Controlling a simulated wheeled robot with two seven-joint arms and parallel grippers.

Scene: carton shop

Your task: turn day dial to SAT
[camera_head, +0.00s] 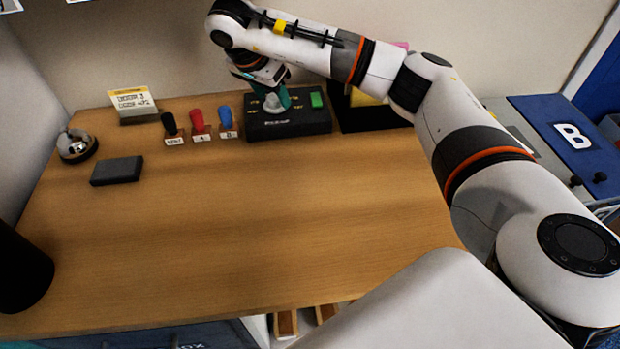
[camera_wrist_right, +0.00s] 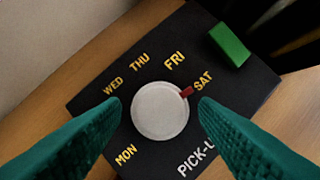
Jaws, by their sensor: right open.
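The day dial (camera_wrist_right: 158,112) is a pale round knob on a black box (camera_head: 290,127) at the back of the wooden table. In the right wrist view its red pointer (camera_wrist_right: 187,92) points at the yellow SAT label (camera_wrist_right: 203,82). WED, THU, FRI and MON also show around the dial. My right gripper (camera_head: 273,101) is above the box, with its teal fingers open on either side of the dial. My left gripper is not in view.
A green button (camera_wrist_right: 230,45) sits on the same box. Black, red (camera_head: 198,121) and blue handles stand left of it. A bell (camera_head: 76,146), a dark block (camera_head: 117,171) and a sign (camera_head: 133,103) are farther left. The table's middle (camera_head: 240,230) is clear.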

